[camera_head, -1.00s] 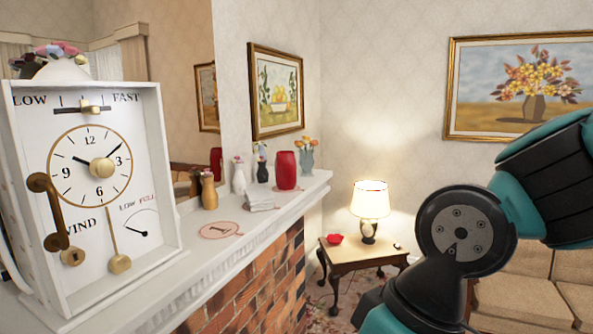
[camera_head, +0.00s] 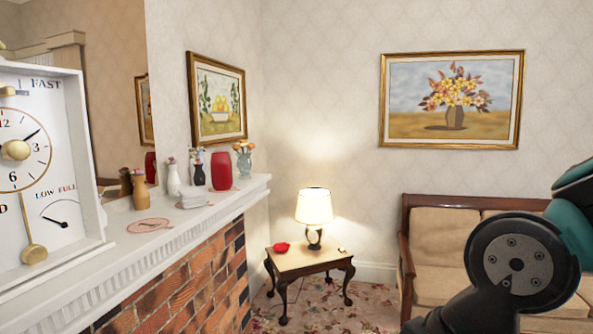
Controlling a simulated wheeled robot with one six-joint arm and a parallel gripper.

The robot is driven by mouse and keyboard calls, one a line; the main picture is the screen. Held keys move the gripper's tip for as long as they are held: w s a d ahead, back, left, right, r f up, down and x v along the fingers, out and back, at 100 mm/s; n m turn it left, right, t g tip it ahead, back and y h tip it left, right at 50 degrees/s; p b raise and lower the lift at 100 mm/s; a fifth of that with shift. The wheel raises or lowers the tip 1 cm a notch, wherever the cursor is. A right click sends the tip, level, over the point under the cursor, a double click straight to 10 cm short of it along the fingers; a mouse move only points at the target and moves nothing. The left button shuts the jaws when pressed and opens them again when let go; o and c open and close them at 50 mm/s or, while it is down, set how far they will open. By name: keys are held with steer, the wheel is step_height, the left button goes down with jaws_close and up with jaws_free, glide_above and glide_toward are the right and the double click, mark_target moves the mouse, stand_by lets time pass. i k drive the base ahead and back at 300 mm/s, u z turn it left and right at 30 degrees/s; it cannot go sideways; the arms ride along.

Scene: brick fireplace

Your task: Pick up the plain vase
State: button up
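Several vases stand in a group at the far end of the white mantel (camera_head: 165,243). A plain red vase (camera_head: 221,171) has no flowers or pattern that I can see. To its left are a dark vase (camera_head: 199,175), a white vase (camera_head: 173,180) and a tan vase (camera_head: 139,191). A glass-like vase with orange flowers (camera_head: 244,162) stands behind it to the right. I cannot tell for certain which one the task calls plain. My arm shows at the lower right, well apart from the mantel; my gripper is out of view.
A large white clock box (camera_head: 48,165) fills the left of the mantel. A small white stack (camera_head: 193,198) and a pinkish disc (camera_head: 149,225) lie before the vases. A side table (camera_head: 300,258) with a lit lamp (camera_head: 314,207) and a sofa (camera_head: 445,236) stand beyond.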

mark_target(221, 162)
steer(key=z, duration=1.05)
steer(key=i, duration=0.95)
steer(key=u, duration=0.7)
steer(key=i, duration=0.6)
steer(key=u, duration=1.2)
steer(key=i, duration=0.4)
steer(key=u, duration=0.35)
